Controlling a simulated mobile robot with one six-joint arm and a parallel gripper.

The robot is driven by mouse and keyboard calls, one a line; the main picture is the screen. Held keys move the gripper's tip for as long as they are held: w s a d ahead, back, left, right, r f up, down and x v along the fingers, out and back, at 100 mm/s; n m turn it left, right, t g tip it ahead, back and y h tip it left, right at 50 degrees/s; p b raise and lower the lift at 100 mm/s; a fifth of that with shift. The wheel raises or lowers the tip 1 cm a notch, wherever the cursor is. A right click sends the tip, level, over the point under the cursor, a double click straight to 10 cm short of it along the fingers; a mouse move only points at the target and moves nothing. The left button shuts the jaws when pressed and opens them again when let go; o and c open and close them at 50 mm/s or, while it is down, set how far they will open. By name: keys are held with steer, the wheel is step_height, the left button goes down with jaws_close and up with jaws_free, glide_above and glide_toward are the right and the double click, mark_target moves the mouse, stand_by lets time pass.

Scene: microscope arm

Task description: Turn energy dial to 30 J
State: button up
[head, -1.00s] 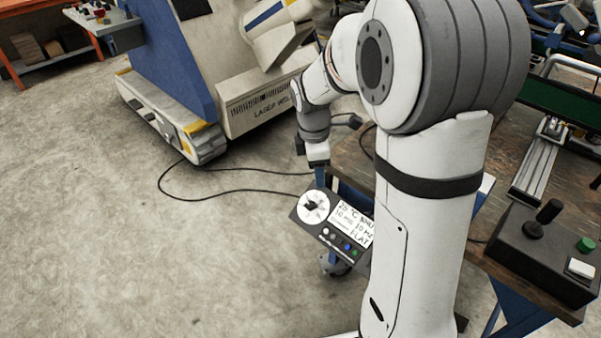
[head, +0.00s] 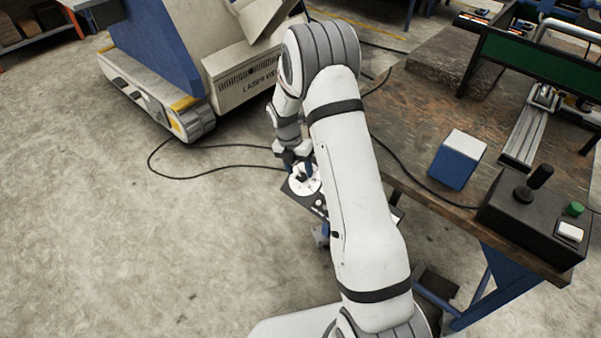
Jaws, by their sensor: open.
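The control panel (head: 299,201) is a dark tilted box on a stand, left of the workbench. Its round white dial (head: 296,186) with a black knob shows at the panel's upper left. My gripper (head: 303,172) is open and sits right at the dial, with its fingers over the knob. I cannot tell whether the fingers touch the knob. My arm hides the panel's display and most of its buttons. The dial's markings are too small to read.
The laser machine (head: 245,80) stands at the back left, with a black cable (head: 200,176) on the floor. The wooden workbench (head: 415,120) is at right, holding a blue-and-white box (head: 458,160) and a joystick box (head: 540,215). Floor at left is clear.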

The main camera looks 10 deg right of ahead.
steer(key=shift+x, duration=1)
steer(key=shift+c, duration=0.2)
steer(key=c, duration=0.9)
